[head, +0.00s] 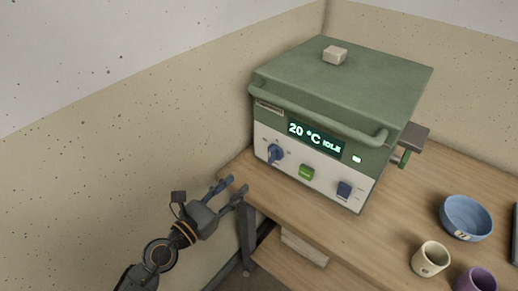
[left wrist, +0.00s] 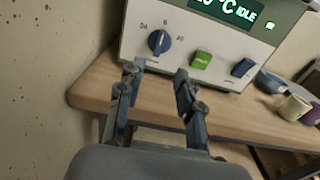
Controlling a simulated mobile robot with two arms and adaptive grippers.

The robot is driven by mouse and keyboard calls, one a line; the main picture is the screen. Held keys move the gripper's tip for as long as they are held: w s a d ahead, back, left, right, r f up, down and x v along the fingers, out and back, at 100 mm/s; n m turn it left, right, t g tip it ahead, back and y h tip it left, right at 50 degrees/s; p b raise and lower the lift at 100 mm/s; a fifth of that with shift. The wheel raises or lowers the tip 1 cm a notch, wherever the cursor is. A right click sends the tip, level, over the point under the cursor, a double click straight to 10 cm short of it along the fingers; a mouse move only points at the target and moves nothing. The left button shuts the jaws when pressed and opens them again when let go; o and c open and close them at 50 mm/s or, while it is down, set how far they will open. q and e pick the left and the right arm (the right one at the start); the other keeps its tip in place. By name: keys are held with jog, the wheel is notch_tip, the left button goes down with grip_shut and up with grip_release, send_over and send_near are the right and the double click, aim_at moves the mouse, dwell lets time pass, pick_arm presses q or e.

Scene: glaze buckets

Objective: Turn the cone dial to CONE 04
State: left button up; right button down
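The cone dial (head: 275,153) is a round blue knob at the left of the kiln's pale front panel. It also shows in the left wrist view (left wrist: 159,41), with marks around it that read like 04, 6 and 10. Its pointer stands roughly upright, near the 6. The green kiln (head: 340,90) has a lit display (head: 316,139) reading 20 °C IDLE. My left gripper (head: 236,187) is open and empty, below and in front of the dial, apart from it. In the left wrist view its fingers (left wrist: 157,80) are spread below the panel. My right gripper is not in view.
A green button (head: 306,173) and a blue switch (head: 344,190) sit right of the dial. The kiln's handle bar (head: 320,115) juts out above the panel. A blue bowl (head: 466,217), a cream cup (head: 430,259) and a purple cup (head: 476,280) stand on the wooden table (head: 300,218). The wall is close at left.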

aim_at(270, 154)
pick_arm(q)
jog(key=x, duration=1.3)
jog(key=shift+w+d+r, duration=0.1)
jog(key=shift+w+d, duration=0.1)
jog(key=shift+d, duration=0.1)
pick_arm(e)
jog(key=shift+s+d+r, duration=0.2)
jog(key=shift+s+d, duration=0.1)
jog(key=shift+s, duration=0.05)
pick_arm(q)
grip_shut()
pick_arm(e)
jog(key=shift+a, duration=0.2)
